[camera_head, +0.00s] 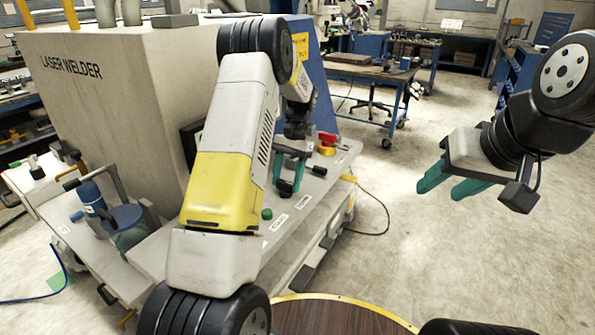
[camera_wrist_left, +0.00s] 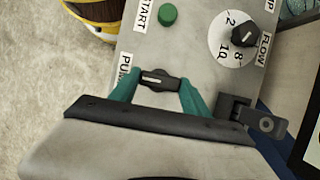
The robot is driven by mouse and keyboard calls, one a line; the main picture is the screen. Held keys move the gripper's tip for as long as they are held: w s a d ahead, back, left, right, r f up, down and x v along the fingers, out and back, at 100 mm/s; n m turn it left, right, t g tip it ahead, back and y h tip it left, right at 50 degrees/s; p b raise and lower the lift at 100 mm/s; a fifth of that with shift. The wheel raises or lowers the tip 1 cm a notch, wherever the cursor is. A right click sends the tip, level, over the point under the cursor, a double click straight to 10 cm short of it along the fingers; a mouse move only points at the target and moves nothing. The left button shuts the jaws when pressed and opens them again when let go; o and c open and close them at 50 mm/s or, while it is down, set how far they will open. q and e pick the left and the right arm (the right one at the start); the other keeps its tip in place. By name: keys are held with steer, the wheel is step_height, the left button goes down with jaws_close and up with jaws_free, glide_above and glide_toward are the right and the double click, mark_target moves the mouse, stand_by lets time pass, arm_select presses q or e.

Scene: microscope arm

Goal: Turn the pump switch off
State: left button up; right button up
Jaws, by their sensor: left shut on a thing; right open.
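The pump switch (camera_wrist_left: 160,79) is a small black knob with a white line, beside the partly hidden PUMP label (camera_wrist_left: 124,74) on the grey panel. In the left wrist view its bar lies roughly crosswise between the teal fingers of my left gripper (camera_wrist_left: 158,88), which is shut on it. My right gripper (camera_head: 442,190) is open and empty, in the air over the floor at the right.
A green START button (camera_wrist_left: 167,15) and a black FLOW dial (camera_wrist_left: 244,33) sit near the switch. A red and yellow emergency stop (camera_head: 327,142) stands at the panel's far end. The laser welder (camera_head: 105,100) rises at the left.

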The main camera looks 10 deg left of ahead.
arm_select(q)
steer(key=o, duration=1.4)
steer(key=shift+w+r, duration=0.1)
steer(key=v, duration=0.7)
steer(key=shift+d+r, duration=0.1)
steer(key=shift+r, duration=0.25)
